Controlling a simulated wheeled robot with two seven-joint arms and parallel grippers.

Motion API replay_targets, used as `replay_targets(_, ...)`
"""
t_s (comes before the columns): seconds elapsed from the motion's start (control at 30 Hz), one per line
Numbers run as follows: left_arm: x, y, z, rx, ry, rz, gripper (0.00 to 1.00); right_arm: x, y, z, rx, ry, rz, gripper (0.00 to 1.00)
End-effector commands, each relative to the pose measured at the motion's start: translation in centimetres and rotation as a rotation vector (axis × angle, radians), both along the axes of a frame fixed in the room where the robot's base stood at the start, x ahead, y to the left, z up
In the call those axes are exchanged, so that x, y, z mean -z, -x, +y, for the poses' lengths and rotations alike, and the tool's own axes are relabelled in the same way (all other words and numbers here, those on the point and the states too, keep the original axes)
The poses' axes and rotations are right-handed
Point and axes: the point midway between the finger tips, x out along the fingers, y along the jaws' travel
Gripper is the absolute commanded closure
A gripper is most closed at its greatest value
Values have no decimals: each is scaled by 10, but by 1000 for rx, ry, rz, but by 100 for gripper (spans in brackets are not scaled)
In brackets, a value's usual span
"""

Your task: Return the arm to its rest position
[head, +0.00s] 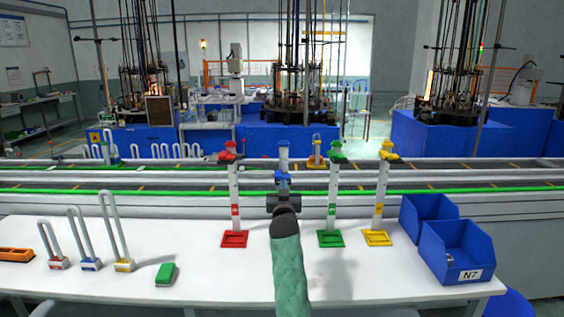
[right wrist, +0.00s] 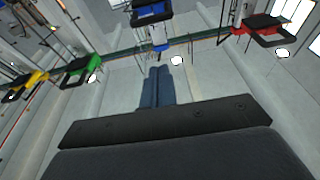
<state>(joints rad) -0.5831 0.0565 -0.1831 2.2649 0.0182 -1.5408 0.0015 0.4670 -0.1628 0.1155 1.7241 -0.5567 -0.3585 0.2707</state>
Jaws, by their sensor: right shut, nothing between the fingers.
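My right gripper (head: 284,196) is at the middle of the head view, above the white table, with its green-sleeved arm coming up from the bottom edge. Its fingers are shut and empty; they also show in the right wrist view (right wrist: 157,88). A blue stand (head: 283,178) is behind it, its lower part hidden by the gripper and arm. In the right wrist view the blue stand's top (right wrist: 151,16) is beyond the fingertips, apart from them. My left gripper is out of view.
A red stand (head: 234,205) is left of my arm; green (head: 331,205) and yellow (head: 380,205) stands are right. Bent glass tubes (head: 118,235) and a green block (head: 166,274) are at left. Blue bins (head: 455,250) are at right. A railed conveyor (head: 120,176) runs behind the table.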

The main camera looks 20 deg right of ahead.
Motion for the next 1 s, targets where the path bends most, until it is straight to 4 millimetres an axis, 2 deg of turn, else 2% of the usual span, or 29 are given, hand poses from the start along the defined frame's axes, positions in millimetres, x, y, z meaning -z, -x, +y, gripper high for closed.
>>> replay_targets(0.2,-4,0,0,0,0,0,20,0,13,4,0,-2,-1,100)
replay_targets(0.5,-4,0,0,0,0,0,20,0,14,4,0,-1,1,100)
replay_targets(0.6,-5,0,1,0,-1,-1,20,7,17,3,1,-2,13,100)
replay_targets(0.67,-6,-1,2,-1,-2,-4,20,17,23,1,3,-4,34,100)
replay_targets(0.77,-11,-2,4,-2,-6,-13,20,45,40,-3,7,-12,95,100)
replay_targets(1.0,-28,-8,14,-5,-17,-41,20,134,107,-10,5,-39,313,100)
